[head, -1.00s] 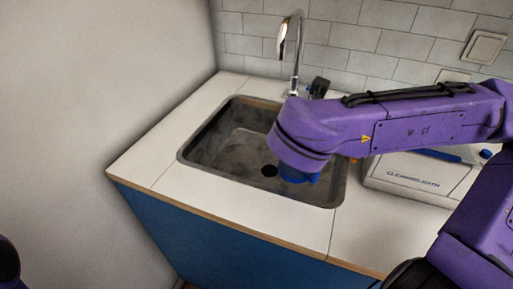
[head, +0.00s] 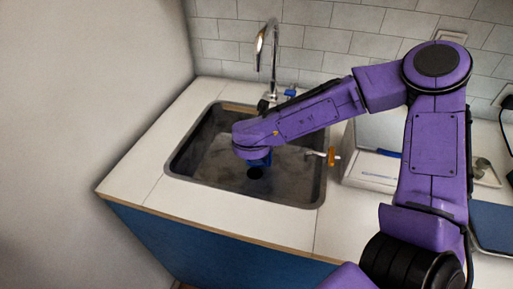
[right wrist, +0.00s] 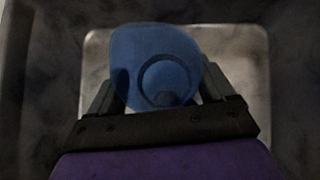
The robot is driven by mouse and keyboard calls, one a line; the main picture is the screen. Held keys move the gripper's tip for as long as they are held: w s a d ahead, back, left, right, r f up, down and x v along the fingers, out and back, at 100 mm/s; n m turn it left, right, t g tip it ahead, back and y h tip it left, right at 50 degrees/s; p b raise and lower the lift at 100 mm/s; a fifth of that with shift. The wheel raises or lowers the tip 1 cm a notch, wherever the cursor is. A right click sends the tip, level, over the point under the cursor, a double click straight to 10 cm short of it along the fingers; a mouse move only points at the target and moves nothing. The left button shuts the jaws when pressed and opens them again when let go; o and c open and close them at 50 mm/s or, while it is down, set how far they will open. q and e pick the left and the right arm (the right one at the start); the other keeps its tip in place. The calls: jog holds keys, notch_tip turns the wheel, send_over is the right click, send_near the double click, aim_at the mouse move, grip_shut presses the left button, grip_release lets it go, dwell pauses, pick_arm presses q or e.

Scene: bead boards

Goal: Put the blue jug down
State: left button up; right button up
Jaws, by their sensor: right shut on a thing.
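The blue jug (right wrist: 155,60) fills the space between the two dark fingers of my right gripper (right wrist: 160,92) in the right wrist view, with its round opening facing the camera. The gripper is shut on it. In the head view a small part of the blue jug (head: 262,161) shows under my purple wrist, over the sink (head: 207,183). The arm hides the rest of the jug and the fingers. The pale sink floor (right wrist: 245,65) shows behind the jug; I cannot tell whether the jug touches it. My left gripper is not in view.
A chrome tap (head: 274,60) rises behind the sink. A small orange-ended fitting (head: 331,157) sits at the sink's right side. A white box-shaped device (head: 371,172) stands right of the sink. The white counter (head: 185,205) in front is clear.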

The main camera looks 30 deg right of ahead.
notch_tip(320, 180, down, 3)
jog(key=shift+w+f, duration=0.15)
jog(key=shift+f, duration=0.1)
jog(key=o, duration=1.1)
jog(key=shift+r+p, duration=0.4)
jog(key=v, duration=1.1)
jog(key=shift+s+a+r+b, duration=0.1)
jog(key=shift+s+a+b, duration=0.15)
jog(key=shift+s+b, duration=0.15)
